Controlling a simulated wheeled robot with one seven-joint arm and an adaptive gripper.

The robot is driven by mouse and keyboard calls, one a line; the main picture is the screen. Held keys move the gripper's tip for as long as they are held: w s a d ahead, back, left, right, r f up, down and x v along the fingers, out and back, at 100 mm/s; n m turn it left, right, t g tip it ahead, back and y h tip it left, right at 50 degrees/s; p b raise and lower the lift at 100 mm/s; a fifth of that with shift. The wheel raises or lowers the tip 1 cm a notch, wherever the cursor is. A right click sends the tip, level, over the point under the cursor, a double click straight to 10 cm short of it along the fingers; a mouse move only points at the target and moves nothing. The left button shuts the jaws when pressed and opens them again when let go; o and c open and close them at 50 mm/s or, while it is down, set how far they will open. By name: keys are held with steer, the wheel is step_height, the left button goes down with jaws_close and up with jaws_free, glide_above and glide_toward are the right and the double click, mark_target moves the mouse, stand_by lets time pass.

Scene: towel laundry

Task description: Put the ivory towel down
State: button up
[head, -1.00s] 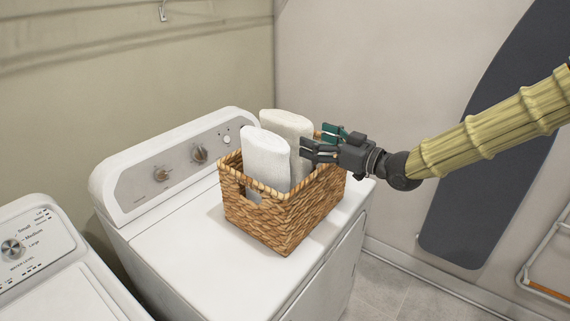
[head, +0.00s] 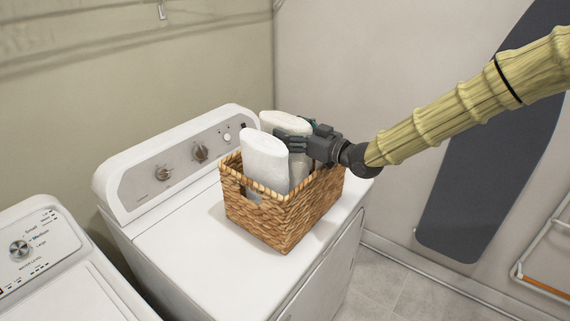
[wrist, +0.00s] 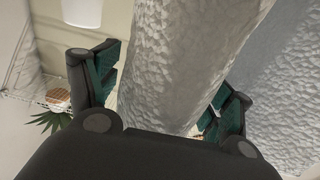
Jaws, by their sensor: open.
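The ivory towel (head: 285,123) stands rolled and upright at the back of the wicker basket, its lower part hidden. A whiter towel (head: 264,162) stands in front of it. My gripper (head: 291,143) is open over the basket at the ivory towel. In the wrist view the ivory towel (wrist: 185,60) lies between the two spread fingers of my gripper (wrist: 162,95). The right finger is in the gap beside the whiter towel (wrist: 285,90). I cannot tell whether either finger touches the ivory towel.
The wicker basket (head: 265,218) sits on a white appliance (head: 195,255) with a knobbed back panel. Another white appliance (head: 60,285) is at the left. A dark ironing board (head: 475,190) leans against the right wall. The appliance top in front of the basket is clear.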

steer(key=c, duration=1.7)
steer(key=shift+r, duration=0.1)
